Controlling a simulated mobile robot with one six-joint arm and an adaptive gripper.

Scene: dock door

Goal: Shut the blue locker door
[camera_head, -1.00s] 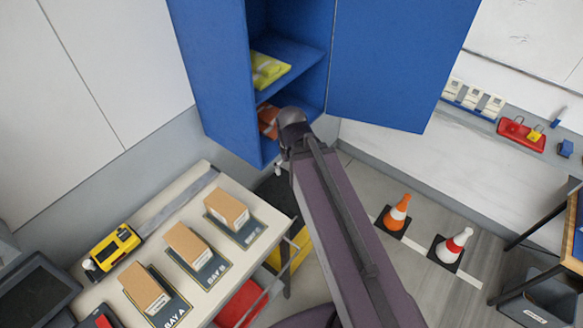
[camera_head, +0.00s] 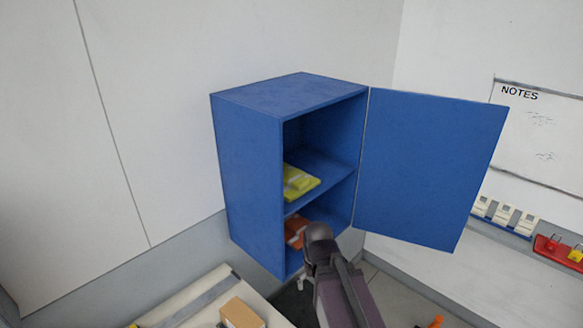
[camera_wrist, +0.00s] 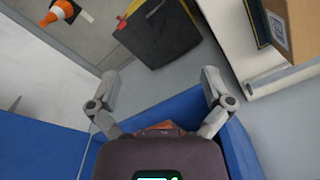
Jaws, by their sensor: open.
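The blue locker (camera_head: 248,180) hangs on the wall in the head view. Its door (camera_head: 430,170) stands wide open to the right, hinged on the locker's right edge. A yellow folded item (camera_head: 299,182) lies on the upper shelf and an orange one (camera_head: 295,232) on the lower. My arm's end is in front of the locker's lower opening and hides part of it. In the wrist view my gripper (camera_wrist: 160,98) is open with nothing between the fingers. A blue panel, likely the door (camera_wrist: 40,148), fills the lower left there. Contact cannot be told.
Below the locker is a bench (camera_head: 180,303) with a cardboard box (camera_head: 240,314). Right of the door are a whiteboard (camera_head: 540,135) and a wall rail with red items (camera_head: 556,250).

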